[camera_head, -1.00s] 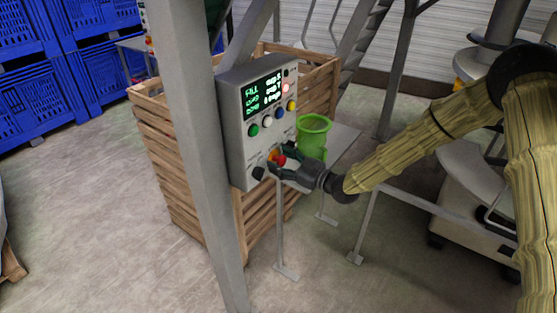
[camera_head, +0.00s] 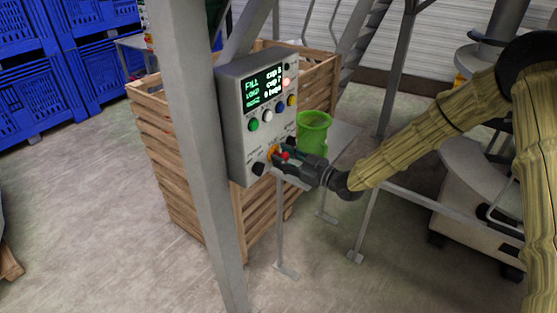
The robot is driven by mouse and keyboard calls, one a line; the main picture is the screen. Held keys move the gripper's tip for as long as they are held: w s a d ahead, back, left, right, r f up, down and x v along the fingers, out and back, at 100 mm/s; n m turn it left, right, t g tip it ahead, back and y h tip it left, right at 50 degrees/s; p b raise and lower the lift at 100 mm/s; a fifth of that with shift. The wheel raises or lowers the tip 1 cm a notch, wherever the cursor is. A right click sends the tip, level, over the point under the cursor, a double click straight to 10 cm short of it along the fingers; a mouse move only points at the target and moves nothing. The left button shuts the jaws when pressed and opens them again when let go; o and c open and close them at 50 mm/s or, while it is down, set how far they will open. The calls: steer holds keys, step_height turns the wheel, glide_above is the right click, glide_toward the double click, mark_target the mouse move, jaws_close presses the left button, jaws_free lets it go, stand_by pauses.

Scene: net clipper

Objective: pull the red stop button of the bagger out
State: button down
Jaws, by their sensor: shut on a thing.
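The bagger's control box (camera_head: 237,135) is grey, with a lit green-text display and coloured buttons. The red stop button (camera_head: 285,155) is on the lower part of its face, with an orange-yellow collar (camera_head: 272,152) showing to its left. My gripper (camera_head: 287,160) comes in from the right and is shut on the red stop button. Its dark fingers hide part of the button, and the gap between button and panel is too small to judge.
A black knob (camera_head: 259,168) is left of my gripper. A green bucket (camera_head: 313,135) stands close behind it on a grey shelf (camera_head: 345,140). A grey post (camera_head: 205,180) and a wooden crate (camera_head: 175,165) are to the left. Open floor lies in front.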

steer(key=shift+d, duration=0.15)
steer(key=c, duration=1.2)
jaws_free()
steer(key=shift+c, duration=0.2)
steer(key=o, duration=0.3)
steer(key=shift+d, duration=0.25)
steer(key=shift+a, duration=0.2)
steer(key=v, duration=1.2)
